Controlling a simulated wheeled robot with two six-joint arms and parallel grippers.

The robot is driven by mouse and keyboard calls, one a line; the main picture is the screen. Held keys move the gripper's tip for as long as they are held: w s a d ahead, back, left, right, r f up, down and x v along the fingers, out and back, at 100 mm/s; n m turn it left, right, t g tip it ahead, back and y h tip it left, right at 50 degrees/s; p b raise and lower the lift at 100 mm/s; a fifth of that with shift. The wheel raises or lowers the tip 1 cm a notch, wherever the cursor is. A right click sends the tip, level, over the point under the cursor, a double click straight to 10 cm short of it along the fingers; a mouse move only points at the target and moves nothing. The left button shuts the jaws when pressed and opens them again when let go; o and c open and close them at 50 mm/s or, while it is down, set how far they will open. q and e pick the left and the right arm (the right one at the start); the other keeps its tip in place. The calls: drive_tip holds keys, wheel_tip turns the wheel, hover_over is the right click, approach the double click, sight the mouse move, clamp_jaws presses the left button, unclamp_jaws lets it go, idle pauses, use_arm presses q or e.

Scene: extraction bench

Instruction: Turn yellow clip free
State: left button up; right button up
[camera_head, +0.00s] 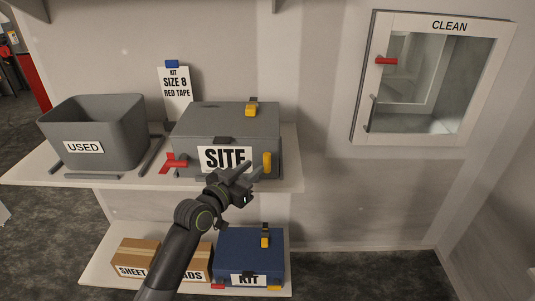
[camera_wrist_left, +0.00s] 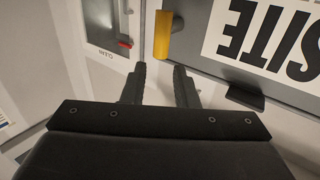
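The grey box labelled SITE (camera_head: 215,122) stands on the upper shelf. A yellow clip (camera_head: 267,162) sits upright at the right end of its front face; it also shows in the left wrist view (camera_wrist_left: 163,36). A second yellow clip (camera_head: 252,109) is on the lid's back edge, and a red clip (camera_head: 174,163) is at the front left. My left gripper (camera_head: 246,177) is in front of the box, just left of and below the front yellow clip. In the wrist view its two fingers (camera_wrist_left: 160,86) are apart and empty, short of the clip. My right gripper is not in view.
A grey USED bin (camera_head: 95,113) stands left on the shelf (camera_head: 28,172). A size sign (camera_head: 175,96) is behind the box. Below are a cardboard box (camera_head: 140,254) and a blue KIT box (camera_head: 240,250). A CLEAN hatch (camera_head: 440,75) is on the right wall.

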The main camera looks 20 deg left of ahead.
sight(265, 158)
use_arm(q)
drive_tip(key=p+x, duration=0.1)
drive_tip(key=x, duration=0.7)
drive_tip(key=shift+a+f, duration=0.1)
clamp_jaws()
